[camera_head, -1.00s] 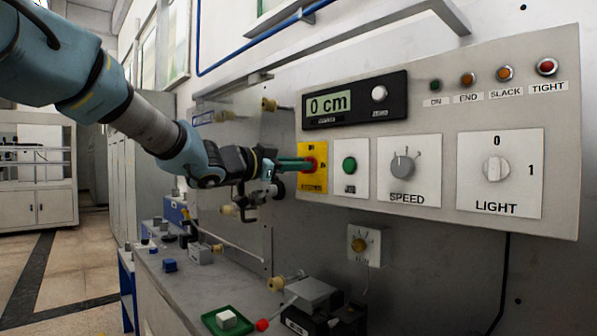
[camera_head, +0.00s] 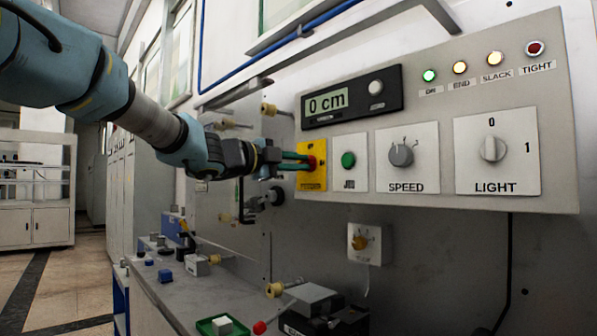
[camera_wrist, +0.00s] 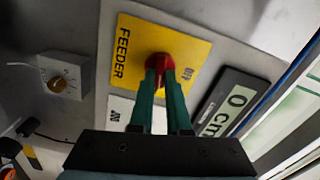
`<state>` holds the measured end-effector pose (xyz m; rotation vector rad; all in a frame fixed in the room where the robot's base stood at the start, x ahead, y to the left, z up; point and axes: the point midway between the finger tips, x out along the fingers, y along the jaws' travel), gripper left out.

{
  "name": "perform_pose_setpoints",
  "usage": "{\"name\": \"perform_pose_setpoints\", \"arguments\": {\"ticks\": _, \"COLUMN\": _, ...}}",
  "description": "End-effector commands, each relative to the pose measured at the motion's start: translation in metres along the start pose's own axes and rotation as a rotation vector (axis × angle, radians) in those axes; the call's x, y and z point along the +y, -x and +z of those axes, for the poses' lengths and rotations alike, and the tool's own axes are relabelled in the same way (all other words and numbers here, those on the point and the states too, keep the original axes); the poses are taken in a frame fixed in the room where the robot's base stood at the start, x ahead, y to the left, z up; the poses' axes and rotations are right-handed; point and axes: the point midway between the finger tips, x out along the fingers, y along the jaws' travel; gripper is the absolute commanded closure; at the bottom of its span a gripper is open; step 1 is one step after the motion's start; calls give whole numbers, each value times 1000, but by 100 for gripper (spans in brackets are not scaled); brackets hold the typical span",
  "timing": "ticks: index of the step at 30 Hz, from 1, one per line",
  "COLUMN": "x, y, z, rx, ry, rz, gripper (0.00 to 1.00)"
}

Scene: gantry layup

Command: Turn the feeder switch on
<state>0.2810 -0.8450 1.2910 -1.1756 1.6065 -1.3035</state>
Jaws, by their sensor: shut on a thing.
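The feeder switch is a red knob (camera_head: 313,164) on a yellow plate (camera_head: 314,181) at the left end of the grey control panel. In the wrist view the yellow plate (camera_wrist: 135,45) reads FEEDER and OFF, and the red knob (camera_wrist: 162,62) stands at its middle. My gripper (camera_head: 303,161) reaches in from the left. Its green fingers (camera_wrist: 166,74) are shut on the red knob and hide part of it. The knob's exact pointing direction is hard to tell. The ON lamp (camera_head: 430,76) glows green.
The END lamp (camera_head: 459,67) and SLACK lamp (camera_head: 494,59) are lit; the TIGHT lamp (camera_head: 535,48) looks dark red. The green JOG button (camera_head: 348,160), SPEED knob (camera_head: 401,155) and LIGHT knob (camera_head: 493,148) sit to the right. The display (camera_head: 326,102) reads 0 cm.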

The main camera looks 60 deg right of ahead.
Motion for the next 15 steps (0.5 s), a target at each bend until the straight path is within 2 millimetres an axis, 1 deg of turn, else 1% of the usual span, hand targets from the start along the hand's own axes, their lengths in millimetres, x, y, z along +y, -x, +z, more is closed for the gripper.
{"name": "perform_pose_setpoints", "arguments": {"ticks": 1, "x": 4, "y": 0, "z": 1, "rx": -1, "ry": -33, "rz": 1, "gripper": 100}}
{"name": "perform_pose_setpoints", "arguments": {"ticks": 6, "x": 3, "y": 0, "z": 1, "rx": -1, "ry": -129, "rz": 1, "gripper": 100}}
{"name": "perform_pose_setpoints", "arguments": {"ticks": 15, "x": 2, "y": 0, "z": 1, "rx": -1, "ry": -212, "rz": 2, "gripper": 100}}
